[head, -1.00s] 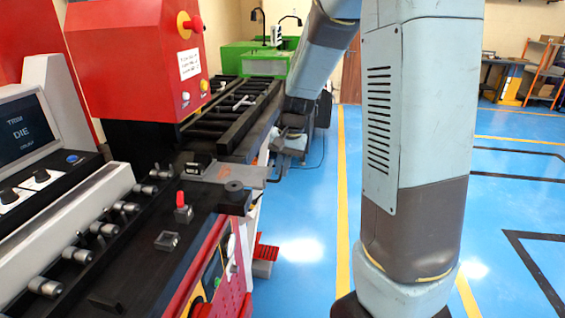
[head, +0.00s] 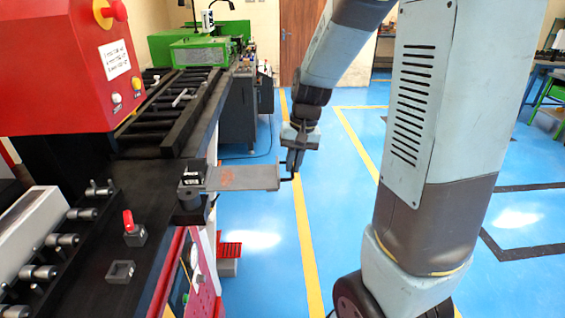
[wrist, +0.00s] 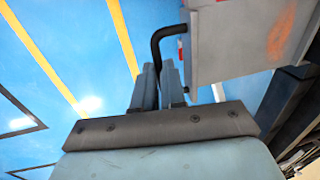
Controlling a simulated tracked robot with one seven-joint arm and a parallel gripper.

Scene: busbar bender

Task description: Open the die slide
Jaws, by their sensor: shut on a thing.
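The die slide (head: 245,177) is a flat grey metal plate with a rusty patch. It sticks out to the right from the black bed of the bender, over the blue floor. Its dark bent handle (head: 288,177) is at the outer end. My gripper (head: 294,170) is shut on the handle, at the slide's outer end and clear of the bed. In the wrist view the fingers (wrist: 162,78) close around the lower part of the black handle (wrist: 160,38), beside the slide (wrist: 240,45). The exact contact is partly hidden by the fingers.
A green machine (head: 200,50) stands behind. Open blue floor lies to the right.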

